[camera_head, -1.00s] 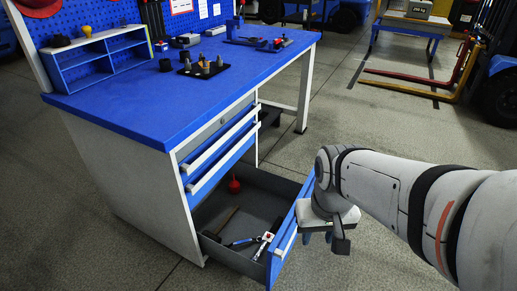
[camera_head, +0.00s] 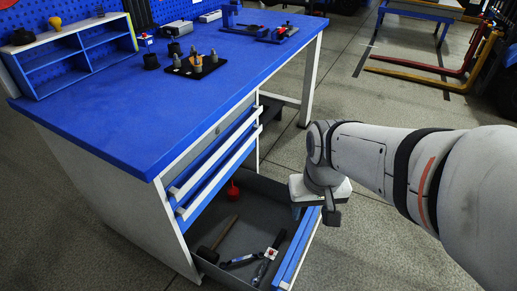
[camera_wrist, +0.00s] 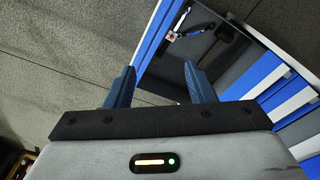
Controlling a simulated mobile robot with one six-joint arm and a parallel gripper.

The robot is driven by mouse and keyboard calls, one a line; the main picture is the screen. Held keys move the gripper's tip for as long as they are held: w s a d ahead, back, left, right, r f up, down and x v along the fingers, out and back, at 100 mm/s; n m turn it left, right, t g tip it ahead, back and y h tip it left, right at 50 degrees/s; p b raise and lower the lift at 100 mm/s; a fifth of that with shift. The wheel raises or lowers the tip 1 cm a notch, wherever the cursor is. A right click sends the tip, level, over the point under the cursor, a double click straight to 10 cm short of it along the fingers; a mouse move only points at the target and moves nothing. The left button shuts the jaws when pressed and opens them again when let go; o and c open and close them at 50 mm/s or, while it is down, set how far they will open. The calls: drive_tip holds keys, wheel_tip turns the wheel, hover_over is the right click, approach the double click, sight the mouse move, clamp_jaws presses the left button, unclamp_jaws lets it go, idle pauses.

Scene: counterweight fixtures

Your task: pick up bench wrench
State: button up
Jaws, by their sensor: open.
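The open bottom drawer (camera_head: 300,250) holds several tools. A dark, long tool with a red-and-white part (camera_head: 264,268) lies near its front and looks most like the bench wrench, though I cannot tell for sure. A blue-and-black handled tool (camera_head: 238,261) lies beside it. In the wrist view the red-and-white part (camera_wrist: 173,36) shows beyond the fingers. My gripper (camera_wrist: 160,72) is open and empty, its two blue fingers apart. In the head view my gripper (camera_head: 299,211) is above the drawer's front edge, apart from the tools, its fingers mostly hidden.
A wooden-handled mallet (camera_head: 218,240) and a red object (camera_head: 233,190) also lie in the drawer. Two closed drawers (camera_head: 215,170) are above it, under the blue bench top (camera_head: 150,110), which carries several small parts. The floor (camera_head: 375,240) right of the drawer is clear.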

drive_tip(key=w+f+m, duration=0.2)
drive_tip(key=w+f, duration=0.5)
drive_tip(key=w, duration=0.5)
drive_tip(key=m+g+b, duration=0.1)
drive_tip(key=m+b, duration=0.3)
drive_tip(key=m, duration=0.1)
hover_over(280, 237)
wheel_tip(280, 237, down, 44)
drive_tip(key=shift+f, duration=0.1)
drive_tip(key=shift+s+a+f+b, duration=0.1)
drive_tip(key=shift+f+b, duration=0.9)
drive_tip(key=shift+f, duration=1.8)
drive_tip(key=shift+f+b, duration=0.25)
drive_tip(key=shift+b, duration=0.1)
clamp_jaws()
